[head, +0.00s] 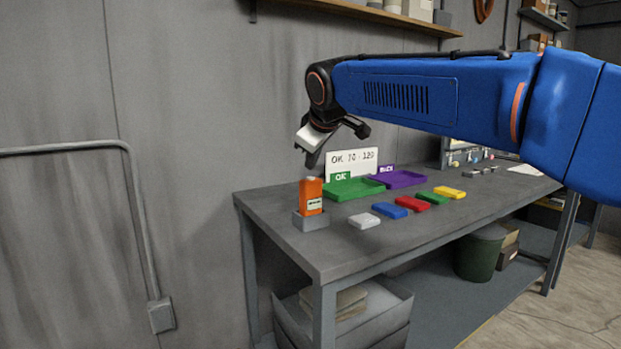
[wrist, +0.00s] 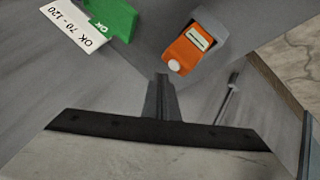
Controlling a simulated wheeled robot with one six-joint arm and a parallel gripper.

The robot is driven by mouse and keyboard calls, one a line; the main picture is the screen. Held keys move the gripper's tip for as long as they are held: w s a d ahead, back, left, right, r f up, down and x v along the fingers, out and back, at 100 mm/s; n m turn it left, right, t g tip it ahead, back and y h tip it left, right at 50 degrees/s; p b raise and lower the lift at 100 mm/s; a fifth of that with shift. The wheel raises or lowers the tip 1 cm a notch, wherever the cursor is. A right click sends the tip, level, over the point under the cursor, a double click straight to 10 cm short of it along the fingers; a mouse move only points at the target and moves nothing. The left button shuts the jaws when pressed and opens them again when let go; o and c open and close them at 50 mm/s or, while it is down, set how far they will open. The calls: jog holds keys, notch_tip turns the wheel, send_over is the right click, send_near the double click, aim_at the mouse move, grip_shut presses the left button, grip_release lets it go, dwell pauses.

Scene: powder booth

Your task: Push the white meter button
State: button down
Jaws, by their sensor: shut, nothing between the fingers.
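The orange meter (head: 311,194) stands upright in a grey holder (head: 311,221) near the left end of the workbench. In the wrist view the meter (wrist: 184,50) shows from above, with a pale display on its face. The white button (wrist: 174,65) is the round cap at its end. My gripper (head: 311,160) is shut and empty, above the meter and apart from it. In the wrist view my shut fingertips (wrist: 162,78) point toward the meter, just to the left of and below the button.
A green tray (head: 352,189) marked OK and a purple tray (head: 398,180) lie behind the meter, before a white sign (head: 352,158) reading OK 70-120. Several coloured blocks, including a white one (head: 363,220), lie to the right. The bench front (head: 345,262) is bare.

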aim_at(312, 181)
jog(key=shift+r, duration=2.7)
jog(key=s+d+f+m+g+h, duration=0.1)
jog(key=s+d+f+m, duration=0.2)
jog(key=s+d+f, duration=0.65)
jog(key=s+d+f+m+g+h, duration=0.1)
jog(key=s+d+f+m, duration=0.2)
jog(key=s+d+f, duration=0.7)
jog(key=s+d+f+m+g, duration=0.1)
jog(key=s+d+f+m, duration=0.2)
jog(key=s+d+f, duration=0.3)
jog(key=s+d+f+m+g, duration=0.1)
jog(key=s+d+f+m, duration=0.2)
jog(key=s+f, duration=0.9)
jog(key=s+d, duration=0.1)
jog(key=d, duration=0.2)
jog(key=shift+d+f+h, duration=0.25)
jog(key=shift+d+h, duration=0.05)
jog(key=shift+d, duration=0.05)
